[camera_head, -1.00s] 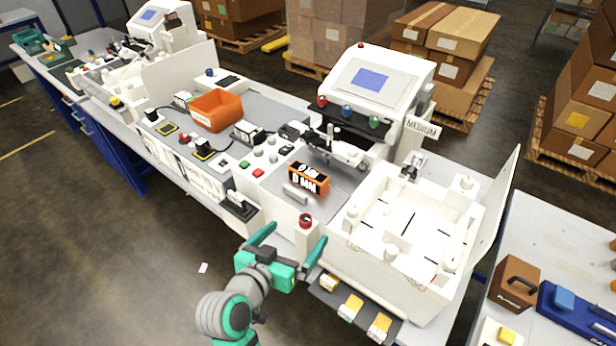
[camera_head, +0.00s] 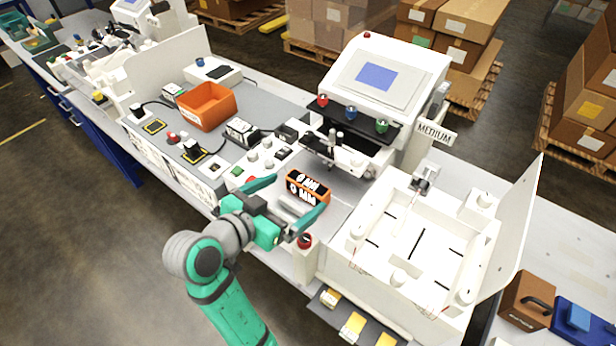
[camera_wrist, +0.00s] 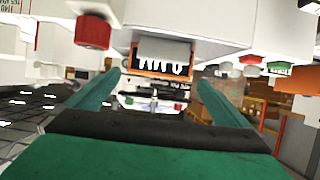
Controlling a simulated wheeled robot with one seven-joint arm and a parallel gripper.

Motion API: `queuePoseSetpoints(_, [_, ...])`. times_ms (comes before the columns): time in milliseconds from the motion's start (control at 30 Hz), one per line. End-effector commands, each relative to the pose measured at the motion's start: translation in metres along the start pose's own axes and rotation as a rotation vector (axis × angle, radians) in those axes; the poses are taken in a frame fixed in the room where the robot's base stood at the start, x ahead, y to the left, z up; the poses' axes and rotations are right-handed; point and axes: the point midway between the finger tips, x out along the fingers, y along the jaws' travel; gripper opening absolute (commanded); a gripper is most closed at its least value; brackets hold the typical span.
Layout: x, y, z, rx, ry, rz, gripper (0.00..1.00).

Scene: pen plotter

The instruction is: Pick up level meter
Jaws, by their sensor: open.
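The level meter appears to be the small orange-framed box with white lettering on a dark face (camera_head: 308,187), standing on the grey bed of the plotter; it also shows upside down in the wrist view (camera_wrist: 161,64). My gripper (camera_head: 299,194) is open and empty, with its two teal fingers pointing toward the meter. In the wrist view the fingers (camera_wrist: 158,79) spread to either side below the meter. The meter appears just beyond the fingertips; I cannot tell whether they touch it.
A red knob (camera_head: 304,241) on a white post stands close to the right finger. The plotter head (camera_head: 335,150) hangs behind the meter. An orange bin (camera_head: 207,106) and buttons lie to the left. A white walled tray (camera_head: 420,250) is at the right.

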Motion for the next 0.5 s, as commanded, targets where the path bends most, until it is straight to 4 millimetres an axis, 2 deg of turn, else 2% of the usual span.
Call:
queuePoseSetpoints(300, [0.046,0.005,-0.001,0.004,-0.001,0.013,1.00])
queuePoseSetpoints(500, [0.058,0.004,0.000,0.003,-0.001,0.009,1.00])
